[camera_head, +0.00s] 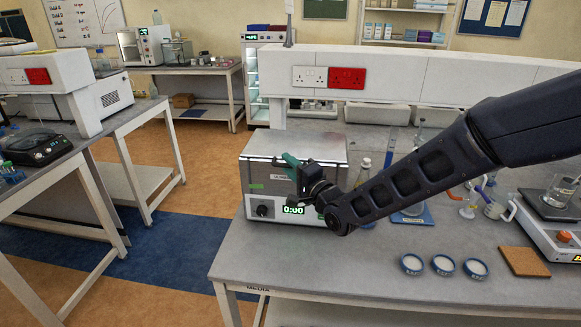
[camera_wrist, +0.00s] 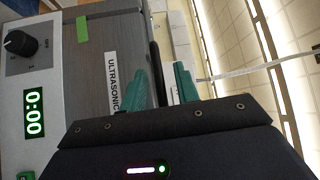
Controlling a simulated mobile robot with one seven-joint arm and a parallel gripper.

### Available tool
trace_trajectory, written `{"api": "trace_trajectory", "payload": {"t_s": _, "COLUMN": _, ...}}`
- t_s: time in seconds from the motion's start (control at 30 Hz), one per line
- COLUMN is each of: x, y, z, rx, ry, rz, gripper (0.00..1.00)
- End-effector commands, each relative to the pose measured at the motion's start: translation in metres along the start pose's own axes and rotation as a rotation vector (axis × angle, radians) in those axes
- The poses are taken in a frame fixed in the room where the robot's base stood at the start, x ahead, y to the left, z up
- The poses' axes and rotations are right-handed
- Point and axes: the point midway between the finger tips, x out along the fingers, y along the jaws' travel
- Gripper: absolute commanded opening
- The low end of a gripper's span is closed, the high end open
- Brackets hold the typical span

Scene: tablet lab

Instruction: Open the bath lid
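The ultrasonic bath (camera_head: 265,208) stands at the bench's left end, its display reading 0:00. Its silver lid (camera_head: 315,145) looks shut. In the wrist view the bath appears turned sideways, with the knob, the display (camera_wrist: 34,112) and the ULTRASONIC label. My gripper (camera_head: 288,160) is at the upper front edge of the bath, near the middle. Its two green fingers show in the wrist view (camera_wrist: 161,85) with a gap between them. A dark strip (camera_wrist: 154,60) along the bath's edge runs toward that gap. Whether the fingers touch the lid is hidden.
Right of the bath, glassware on a blue stand (camera_head: 412,216), several white dishes (camera_head: 443,265), a brown pad (camera_head: 525,262) and a white stirrer device (camera_head: 545,232) occupy the bench. A white raised shelf (camera_head: 420,75) runs behind. The bench front before the bath is clear.

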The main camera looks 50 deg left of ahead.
Motion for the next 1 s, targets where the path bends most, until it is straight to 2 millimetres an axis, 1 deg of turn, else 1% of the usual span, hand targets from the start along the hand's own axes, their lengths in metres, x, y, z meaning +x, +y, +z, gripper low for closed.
{"api": "trace_trajectory", "payload": {"t_s": 0.17, "x": 0.0, "y": 0.0, "z": 0.0, "rx": 0.0, "ry": 0.0, "rz": 0.0, "gripper": 0.31}}
{"api": "trace_trajectory", "payload": {"t_s": 0.3, "x": 0.0, "y": 0.0, "z": 0.0, "rx": 0.0, "ry": 0.0, "rz": 0.0, "gripper": 0.04}}
{"api": "trace_trajectory", "payload": {"t_s": 0.33, "x": 0.0, "y": 0.0, "z": 0.0, "rx": 0.0, "ry": 0.0, "rz": 0.0, "gripper": 0.0}}
{"api": "trace_trajectory", "payload": {"t_s": 0.67, "x": 0.0, "y": -0.002, "z": -0.001, "rx": 0.006, "ry": 0.001, "rz": 0.005, "gripper": 0.0}}
{"api": "trace_trajectory", "payload": {"t_s": 0.87, "x": 0.002, "y": -0.016, "z": -0.004, "rx": 0.042, "ry": 0.002, "rz": 0.038, "gripper": 0.0}}
{"api": "trace_trajectory", "payload": {"t_s": 1.0, "x": 0.005, "y": -0.033, "z": -0.009, "rx": 0.091, "ry": 0.004, "rz": 0.087, "gripper": 0.0}}
